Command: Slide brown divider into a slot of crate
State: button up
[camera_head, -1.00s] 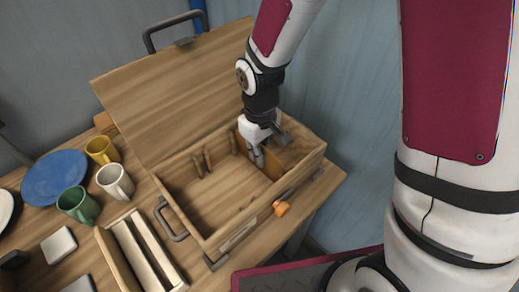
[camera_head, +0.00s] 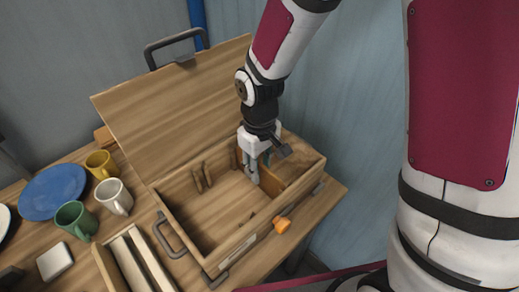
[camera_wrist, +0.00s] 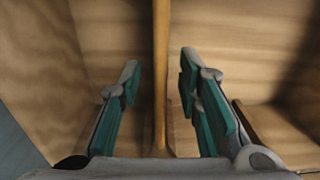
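The open wooden crate (camera_head: 208,252) stands on the table with its lid raised. The brown divider (camera_head: 271,182) stands upright inside it, towards the right end, across the crate's width. Its top edge shows edge-on in the wrist view (camera_wrist: 160,70). My gripper (camera_head: 259,172) reaches down into the crate over the divider. Its two teal-padded fingers (camera_wrist: 160,85) are open, one on each side of the divider, with a gap on both sides. The divider's lower edge and its seating in the slot are hidden.
Small wooden slot strips (camera_head: 202,178) line the crate's back wall. Left on the table are a blue plate (camera_head: 53,192), several mugs and a white-lined box (camera_head: 131,262). The crate's left part is empty.

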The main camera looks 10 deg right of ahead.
notch_tip(320, 180, up, 11)
jog(key=shift+f, duration=0.15)
dwell(0.9)
